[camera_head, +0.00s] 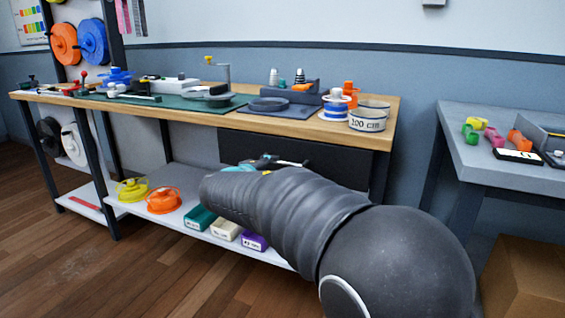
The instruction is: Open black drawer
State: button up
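The black drawer (335,163) is a dark flat front under the right part of the wooden workbench top (395,110). It looks flush below the top. My arm crosses in front of its lower part, and I see no handle clearly. My gripper (272,161) is a small dark shape just past the far end of my arm, in front of the drawer's lower left part. My own arm hides much of it. I cannot tell whether it touches the drawer or whether its fingers are apart.
The bench top holds a green mat (165,104), blue-and-white spool (335,106) and round tin (369,117). The lower shelf (180,222) carries yellow and orange spools and small boxes. A grey table (510,178) stands right, a cardboard box (525,275) below it. Wooden floor is clear at front left.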

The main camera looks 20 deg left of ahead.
aim_at(282, 163)
jog(key=x, duration=0.7)
jog(key=shift+w+d+p, duration=0.1)
jog(key=shift+w+p, duration=0.2)
jog(key=shift+p, duration=0.1)
grip_shut()
